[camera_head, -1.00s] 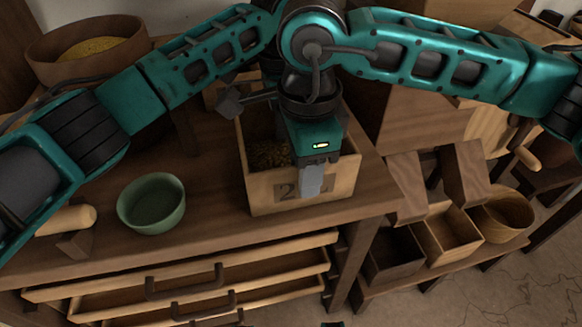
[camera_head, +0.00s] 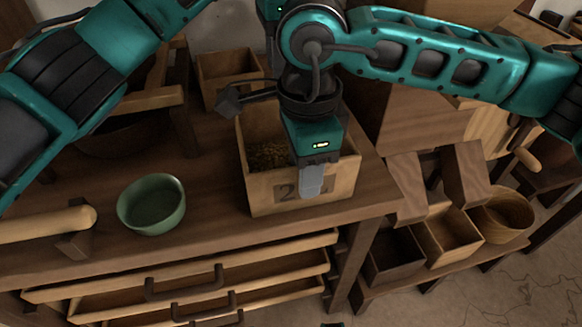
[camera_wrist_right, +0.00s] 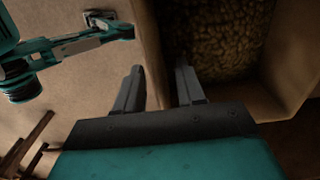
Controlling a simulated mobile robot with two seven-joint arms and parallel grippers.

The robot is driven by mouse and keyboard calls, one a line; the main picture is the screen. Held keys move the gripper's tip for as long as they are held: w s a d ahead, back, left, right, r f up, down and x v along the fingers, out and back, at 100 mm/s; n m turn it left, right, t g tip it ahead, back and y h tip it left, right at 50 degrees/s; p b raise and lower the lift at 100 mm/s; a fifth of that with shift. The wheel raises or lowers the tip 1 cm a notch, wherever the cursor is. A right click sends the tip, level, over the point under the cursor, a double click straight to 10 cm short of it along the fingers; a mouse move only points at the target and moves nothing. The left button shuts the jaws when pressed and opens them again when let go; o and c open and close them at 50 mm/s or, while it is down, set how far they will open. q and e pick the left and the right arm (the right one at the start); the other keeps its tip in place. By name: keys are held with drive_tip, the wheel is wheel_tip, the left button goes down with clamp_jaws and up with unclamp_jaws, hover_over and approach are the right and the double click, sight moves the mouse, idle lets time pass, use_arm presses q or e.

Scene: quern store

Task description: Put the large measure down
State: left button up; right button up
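The large measure (camera_head: 335,187) is a square wooden box marked with a 2, with dark grain inside. It is upright at the front edge of the bench. My right gripper (camera_head: 312,180) comes down over its front wall. In the right wrist view, the fingers of this gripper (camera_wrist_right: 160,85) are close on either side of the wall, one outside and one inside over the grain (camera_wrist_right: 215,35). My left gripper (camera_head: 270,10) is at the top edge of the head view, its fingers hidden.
A green bowl (camera_head: 152,205) and a wooden roller-like handle (camera_head: 45,224) are on the bench (camera_head: 215,200) to the left. Drawers (camera_head: 200,275) stand partly open below. Small wooden bins (camera_head: 445,240) stand on a low shelf to the right. A small box (camera_head: 228,75) is behind.

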wheel_tip(320, 180, up, 12)
idle(0.4)
drive_tip(key=shift+f, duration=0.1)
